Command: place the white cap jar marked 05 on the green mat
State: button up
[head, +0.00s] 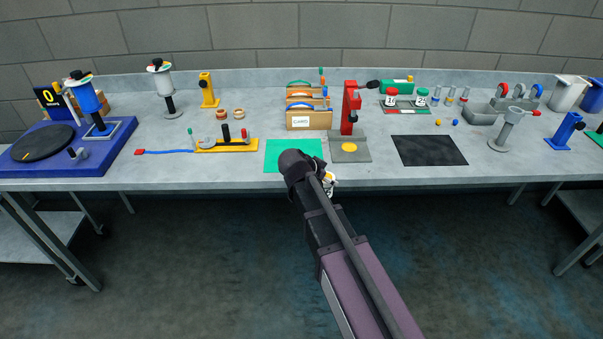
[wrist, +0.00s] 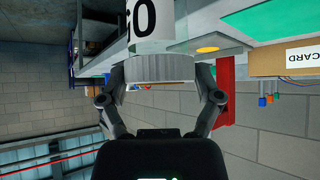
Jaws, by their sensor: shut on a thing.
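My gripper (wrist: 161,82) is shut on the white cap jar (wrist: 160,67), with its fingers on either side of the ridged cap. The wrist view is upside down. Dark digits show on the jar's white label, partly cut by the frame edge, so I cannot read the whole number. In the head view a small part of the jar (head: 330,180) shows beside my gripper (head: 326,183), near the table's front edge and mostly behind my arm. The green mat (head: 285,158) lies flat and empty, just left of and beyond the gripper. It also shows in the wrist view (wrist: 275,18).
A red press (head: 350,108) stands on a grey plate with a yellow disc, right of the mat. A yellow rack (head: 226,147) is left of it and a CARD box (head: 309,119) behind. A black mat (head: 428,150) lies to the right.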

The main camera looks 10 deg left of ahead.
jog(key=s+d+m, duration=0.1)
jog(key=s+d, duration=0.3)
jog(key=d, duration=0.6)
jog(key=s+d+m+g+h, duration=0.1)
jog(key=s+d, duration=0.3)
jog(key=d, duration=0.7)
jog(key=shift+s, duration=0.15)
